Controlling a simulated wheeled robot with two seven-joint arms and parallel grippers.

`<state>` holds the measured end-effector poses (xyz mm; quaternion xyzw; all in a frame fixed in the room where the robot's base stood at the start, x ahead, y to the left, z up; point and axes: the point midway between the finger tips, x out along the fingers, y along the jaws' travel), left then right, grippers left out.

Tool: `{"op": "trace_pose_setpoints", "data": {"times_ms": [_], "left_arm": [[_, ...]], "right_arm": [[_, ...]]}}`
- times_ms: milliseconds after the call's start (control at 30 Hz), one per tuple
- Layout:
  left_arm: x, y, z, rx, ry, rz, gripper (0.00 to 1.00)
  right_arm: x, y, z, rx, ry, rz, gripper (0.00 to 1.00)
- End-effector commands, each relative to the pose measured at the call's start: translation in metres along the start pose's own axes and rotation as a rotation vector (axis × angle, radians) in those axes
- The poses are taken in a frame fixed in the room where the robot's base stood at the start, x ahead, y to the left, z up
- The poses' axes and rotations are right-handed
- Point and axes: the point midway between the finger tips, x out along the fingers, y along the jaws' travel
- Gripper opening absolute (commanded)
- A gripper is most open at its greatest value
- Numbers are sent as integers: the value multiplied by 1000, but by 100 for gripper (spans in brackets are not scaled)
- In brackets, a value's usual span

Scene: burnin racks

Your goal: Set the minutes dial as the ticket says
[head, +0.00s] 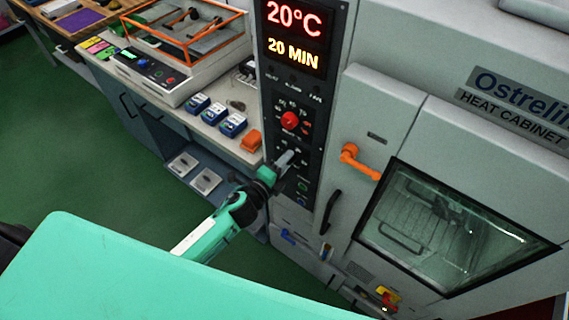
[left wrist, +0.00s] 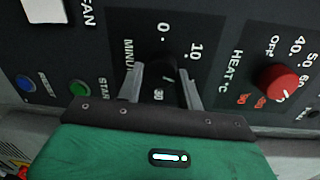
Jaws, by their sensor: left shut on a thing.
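The black minutes dial (left wrist: 169,66) is between the fingers of my left gripper (left wrist: 162,80) in the left wrist view. The fingers are shut on it. Marks 0, 10 and 30 show around it; the fingers cover part of the scale. A pale pointer line on the dial seems to face the lower side, but I cannot read it surely. In the head view my left gripper (head: 284,162) is at the cabinet's control panel and hides the dial. The lit display (head: 293,35) reads 20°C and 20 MIN. I cannot make out a readable ticket.
The red heat dial (head: 289,120) sits above the minutes dial and also shows in the left wrist view (left wrist: 278,82). Green start (left wrist: 79,89) and blue (left wrist: 25,83) buttons lie nearby. An orange door handle (head: 358,160) juts out at right. A bench with blue boxes (head: 232,124) stands left.

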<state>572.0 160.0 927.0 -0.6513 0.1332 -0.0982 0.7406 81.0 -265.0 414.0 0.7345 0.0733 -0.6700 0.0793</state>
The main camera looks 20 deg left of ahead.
Motion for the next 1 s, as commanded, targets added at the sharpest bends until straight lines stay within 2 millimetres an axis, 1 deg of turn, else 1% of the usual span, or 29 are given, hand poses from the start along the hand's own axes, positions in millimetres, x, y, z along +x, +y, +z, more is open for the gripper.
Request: {"op": "trace_pose_setpoints", "data": {"times_ms": [200,400,967,1000], "left_arm": [[0,2,-1,122,-8,0,14],[0,2,-1,186,-12,-1,14],[0,2,-1,212,-13,-1,14],[0,2,-1,211,-13,-1,45]], "right_arm": [[5,-1,0,1,0,-1,0],[7,-4,0,2,1,-4,0],[7,-4,0,3,1,-4,0],[7,-4,0,2,1,-4,0]]}}
